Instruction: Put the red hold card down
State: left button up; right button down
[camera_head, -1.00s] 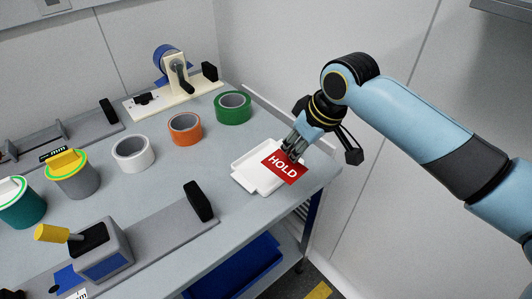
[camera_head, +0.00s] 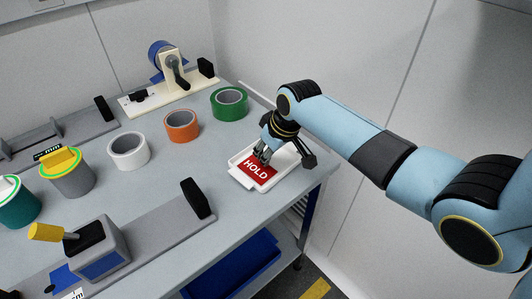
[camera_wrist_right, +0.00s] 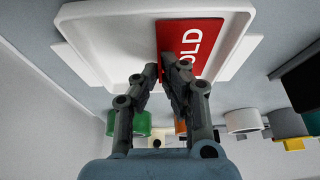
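The red hold card (camera_head: 257,171), with white HOLD lettering, lies flat over the white tray (camera_head: 238,179) at the table's right end. Whether it touches the tray floor, I cannot tell. My right gripper (camera_head: 263,156) is at the card's far edge, its fingers close together on it. In the right wrist view, the fingertips (camera_wrist_right: 160,68) meet at the edge of the card (camera_wrist_right: 205,40), with the white tray (camera_wrist_right: 105,35) behind. My left gripper is not in view.
A green tape roll (camera_head: 229,103), an orange roll (camera_head: 182,125) and a white roll (camera_head: 128,151) stand left of the tray. A grey fixture with a black end stop (camera_head: 195,198) lies in front. A blue bin (camera_head: 235,268) sits below the table.

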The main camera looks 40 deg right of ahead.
jog(key=c, duration=1.5)
grip_release()
jog(key=shift+f, duration=0.1)
jog(key=p+v, duration=0.1)
jog(key=v, duration=1.1)
